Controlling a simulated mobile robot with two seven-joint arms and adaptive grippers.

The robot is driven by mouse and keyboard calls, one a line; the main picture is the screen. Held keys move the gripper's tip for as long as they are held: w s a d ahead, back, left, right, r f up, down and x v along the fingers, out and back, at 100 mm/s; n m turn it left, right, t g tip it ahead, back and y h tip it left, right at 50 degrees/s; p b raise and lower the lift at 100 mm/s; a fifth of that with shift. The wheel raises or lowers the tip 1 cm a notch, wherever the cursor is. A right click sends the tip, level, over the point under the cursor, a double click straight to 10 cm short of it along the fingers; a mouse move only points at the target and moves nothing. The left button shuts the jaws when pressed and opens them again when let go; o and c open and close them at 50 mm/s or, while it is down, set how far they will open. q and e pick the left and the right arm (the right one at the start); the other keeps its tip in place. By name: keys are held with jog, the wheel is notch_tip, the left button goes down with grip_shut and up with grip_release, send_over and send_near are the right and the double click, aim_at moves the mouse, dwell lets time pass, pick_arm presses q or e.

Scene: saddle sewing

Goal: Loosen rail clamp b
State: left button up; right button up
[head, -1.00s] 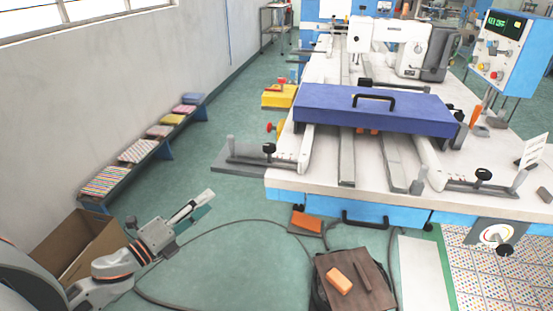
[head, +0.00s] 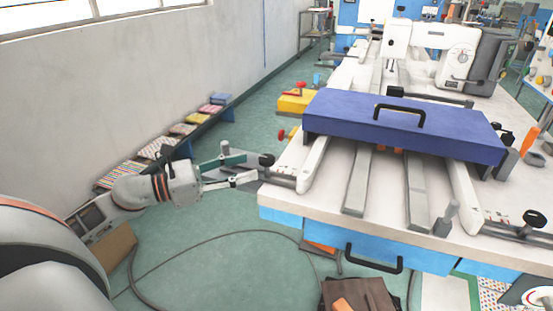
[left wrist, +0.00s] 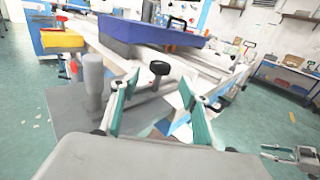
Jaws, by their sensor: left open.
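Two rail clamps with black knobs sit at the table's front corners; I see no letter on either. The left clamp's knob (head: 266,160) stands by the end of a white rail, and the same knob shows in the left wrist view (left wrist: 159,68). My left gripper (head: 250,168) is open and empty, its teal-padded fingers just left of that knob, pointing at it. In the left wrist view the knob lies ahead, between the fingertips, apparently not gripped. The right clamp's knob (head: 535,218) is far from this gripper. A grey jointed part (left wrist: 290,155) may be my right gripper.
A blue-purple cover (head: 400,122) with a black handle spans the rails on the white table (head: 330,205). A grey upright post (left wrist: 94,80) stands left of the knob. A low bench with cushions (head: 185,130) runs along the wall. Cables lie on the floor.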

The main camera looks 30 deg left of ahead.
aim_at(267, 161)
pick_arm(q)
jog(key=x, duration=0.5)
jog(key=shift+w+d+r, duration=0.1)
jog(key=shift+w, duration=0.05)
jog(key=shift+x, duration=0.85)
jog(key=c, duration=1.1)
